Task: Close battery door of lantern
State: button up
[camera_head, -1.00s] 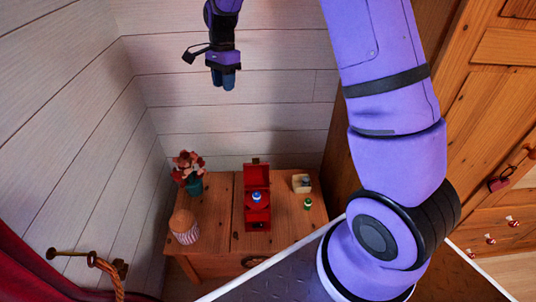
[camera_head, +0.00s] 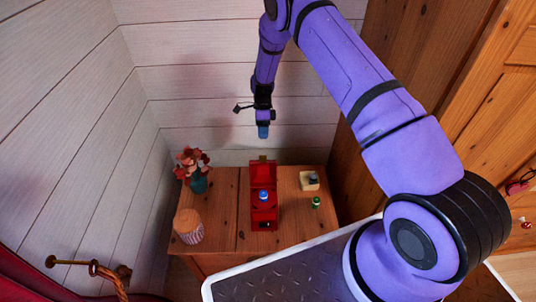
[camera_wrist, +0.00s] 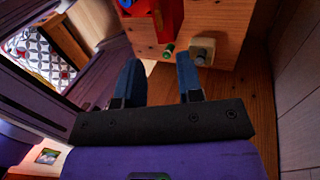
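The red lantern (camera_head: 263,216) is on the wooden cabinet, with a taller section toward the wall. A small blue-and-white piece (camera_head: 263,195) shows at its middle. I cannot tell the battery door clearly from the rest of the lantern. In the wrist view, part of the red lantern (camera_wrist: 171,14) shows at the top edge. My gripper (camera_head: 263,132) hangs pointing down, above and behind the lantern, apart from it. In the wrist view my gripper (camera_wrist: 159,62) has two blue fingers set wide apart with nothing between them.
A small green-topped item (camera_head: 315,202) and a cream block with a grey piece (camera_head: 309,180) are right of the lantern on the cabinet (camera_head: 222,208). A flower vase (camera_head: 198,182) and a striped jar (camera_head: 188,226) are on the left. Plank walls close in behind and left.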

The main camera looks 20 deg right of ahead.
jog(key=x, duration=1)
jog(key=shift+s+f, duration=0.1)
jog(key=shift+f, duration=0.1)
grip_shut()
